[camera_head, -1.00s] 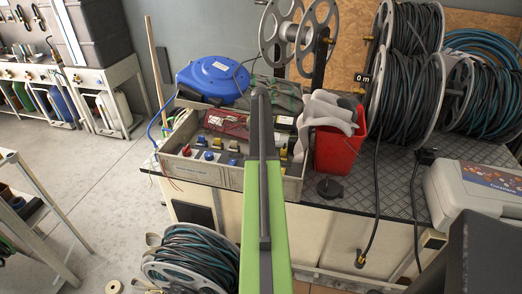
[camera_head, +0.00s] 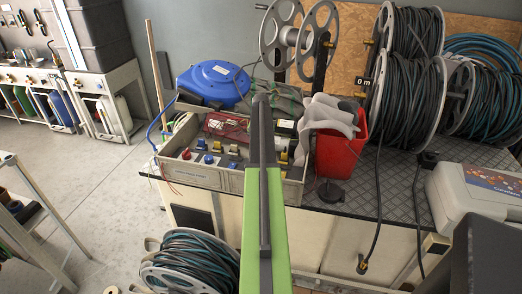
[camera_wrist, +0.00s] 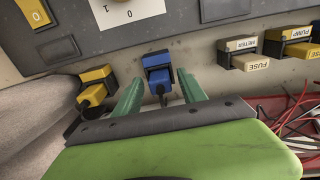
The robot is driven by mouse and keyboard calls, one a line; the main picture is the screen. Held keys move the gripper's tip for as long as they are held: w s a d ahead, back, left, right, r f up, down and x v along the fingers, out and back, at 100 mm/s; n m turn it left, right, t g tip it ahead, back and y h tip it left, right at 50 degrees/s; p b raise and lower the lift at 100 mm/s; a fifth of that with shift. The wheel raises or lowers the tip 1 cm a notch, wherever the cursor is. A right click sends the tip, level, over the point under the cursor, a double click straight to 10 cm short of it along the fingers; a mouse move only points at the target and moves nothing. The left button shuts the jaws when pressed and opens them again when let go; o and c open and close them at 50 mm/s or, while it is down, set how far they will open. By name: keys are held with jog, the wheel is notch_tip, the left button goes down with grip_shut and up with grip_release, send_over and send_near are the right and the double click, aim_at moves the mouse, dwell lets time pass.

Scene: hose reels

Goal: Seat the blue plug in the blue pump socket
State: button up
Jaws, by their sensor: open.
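In the wrist view a blue plug (camera_wrist: 159,82) sits at a blue socket (camera_wrist: 155,60) on the grey panel, with its near end between my fingers. It looks in line with the socket; I cannot tell how deep it sits. My gripper (camera_wrist: 160,90) is open, one green finger on each side of the plug, with gaps visible. In the head view my arm hides the gripper and this plug.
Left of my gripper a yellow plug (camera_wrist: 94,92) sits at a yellow socket. Labelled fuses (camera_wrist: 250,61) and red wires (camera_wrist: 290,118) lie right. In the head view a grey box (camera_head: 200,176) with coloured parts stands on the bench, near a red bucket (camera_head: 338,158).

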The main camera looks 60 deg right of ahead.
notch_tip(320, 180, up, 12)
jog(key=p, duration=1.2)
jog(key=w+a+n, duration=0.2)
jog(key=w+a, duration=0.3)
jog(key=a, duration=0.7)
jog(key=w+a+n, duration=0.3)
jog(key=w+a, duration=0.1)
jog(key=a, duration=0.9)
jog(key=w+a+n, duration=0.2)
jog(key=w+a, duration=0.3)
jog(key=a, duration=0.7)
jog(key=s+a+n, duration=0.3)
jog(key=a, duration=1.3)
jog(key=s+a+n, duration=0.3)
jog(key=a+n, duration=0.1)
jog(key=a, duration=1.2)
jog(key=shift+s+a, duration=0.2)
jog(key=shift+a, duration=0.15)
